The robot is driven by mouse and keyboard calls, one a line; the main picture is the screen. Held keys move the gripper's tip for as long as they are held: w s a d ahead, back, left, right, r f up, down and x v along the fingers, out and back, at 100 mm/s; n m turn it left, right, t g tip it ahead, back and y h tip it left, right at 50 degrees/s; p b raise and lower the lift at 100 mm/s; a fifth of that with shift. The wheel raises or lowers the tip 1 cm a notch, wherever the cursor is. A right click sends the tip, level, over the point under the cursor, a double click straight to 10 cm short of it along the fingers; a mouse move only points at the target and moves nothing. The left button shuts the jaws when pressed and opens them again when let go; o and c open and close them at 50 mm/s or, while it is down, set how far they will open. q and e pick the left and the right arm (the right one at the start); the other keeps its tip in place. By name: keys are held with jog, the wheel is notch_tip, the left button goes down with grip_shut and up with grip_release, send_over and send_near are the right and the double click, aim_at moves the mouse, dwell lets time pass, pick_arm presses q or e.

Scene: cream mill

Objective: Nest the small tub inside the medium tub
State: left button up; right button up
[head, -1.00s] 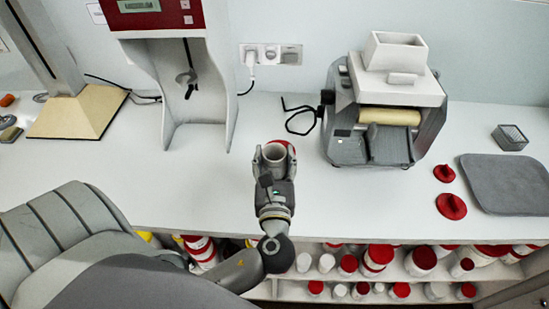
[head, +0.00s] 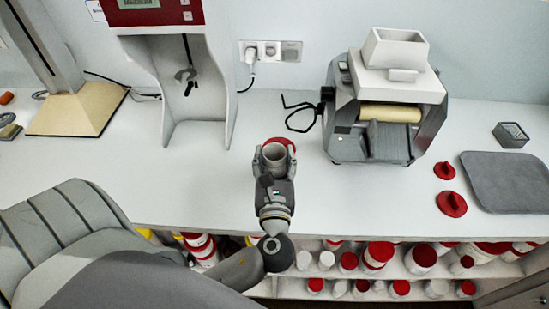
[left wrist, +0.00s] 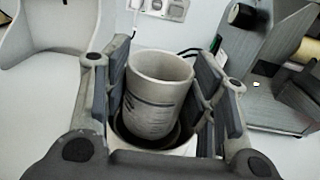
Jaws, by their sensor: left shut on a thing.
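My left gripper (head: 273,160) is shut on the small tub (left wrist: 158,95), a pale open cylinder with dark markings, held between the two finger pads. Below it in the left wrist view is the white rim of a wider tub (left wrist: 182,149), likely the medium tub, with a dark interior. The small tub's lower end overlaps this opening, slightly tilted; how deep it sits is hidden. In the head view the small tub (head: 275,153) shows between the fingers, with a red rounded thing (head: 287,143) behind it. The right gripper is not in view.
A roller mill (head: 385,115) stands right of the gripper, with a black cable beside it. Two red lids (head: 452,204) and a grey mat (head: 508,183) lie further right. A red-and-white stand (head: 180,80) is behind left. Shelves below hold several tubs. The bench between is clear.

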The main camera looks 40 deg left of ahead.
pick_arm(q)
jog(key=shift+f, duration=0.55)
jog(key=o, duration=1)
jog(key=shift+c, duration=0.2)
notch_tip(320, 180, up, 8)
jog(key=p, duration=0.8)
dwell(0.3)
dwell(0.4)
